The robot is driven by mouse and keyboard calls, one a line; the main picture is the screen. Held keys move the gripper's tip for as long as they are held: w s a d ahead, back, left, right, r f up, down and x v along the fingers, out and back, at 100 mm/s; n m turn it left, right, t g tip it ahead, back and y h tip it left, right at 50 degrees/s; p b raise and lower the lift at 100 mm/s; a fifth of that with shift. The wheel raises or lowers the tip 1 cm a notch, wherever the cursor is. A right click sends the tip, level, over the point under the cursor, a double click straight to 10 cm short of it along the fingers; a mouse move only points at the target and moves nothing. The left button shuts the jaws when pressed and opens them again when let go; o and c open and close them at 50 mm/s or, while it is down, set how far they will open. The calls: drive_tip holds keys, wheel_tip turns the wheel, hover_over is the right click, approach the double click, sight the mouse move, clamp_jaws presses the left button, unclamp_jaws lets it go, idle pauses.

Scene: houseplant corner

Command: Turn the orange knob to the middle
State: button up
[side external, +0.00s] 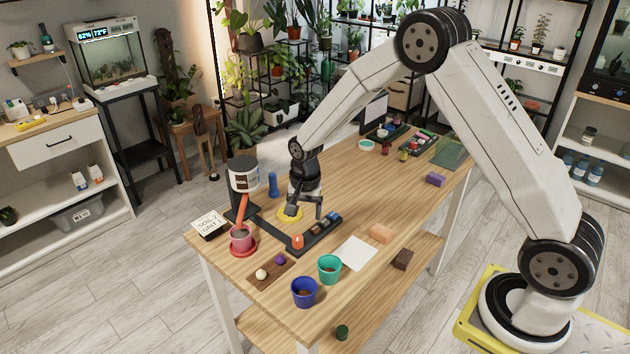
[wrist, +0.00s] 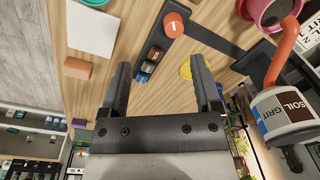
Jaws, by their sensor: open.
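The orange knob (side external: 298,241) sits at the near end of a black panel (side external: 318,238). In the wrist view the knob (wrist: 173,24) shows a short pale mark on its top; I cannot tell which setting it marks. Several small coloured pieces lie along the rest of the panel. My gripper (side external: 305,210) is open and empty, pointing down behind the knob and apart from it. In the wrist view the knob is beyond the fingertips (wrist: 160,65), slightly to the right.
A soil and grit hopper (side external: 243,178) with an orange spout stands left, above a pink pot (side external: 242,238). A yellow disc (side external: 290,214) lies by my gripper. Blue (side external: 304,294) and teal (side external: 329,270) pots stand in front. A white sheet (side external: 356,252) lies right of the panel.

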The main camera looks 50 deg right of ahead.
sight(298, 238)
drive_tip(key=w+f+m, duration=0.2)
drive_tip(key=f, duration=0.1)
drive_tip(key=w+d+f+m, duration=0.1)
drive_tip(key=shift+w+f+g, duration=0.3)
drive_tip(key=shift+f, duration=3.9)
drive_tip(key=shift+c, duration=0.2)
clamp_jaws()
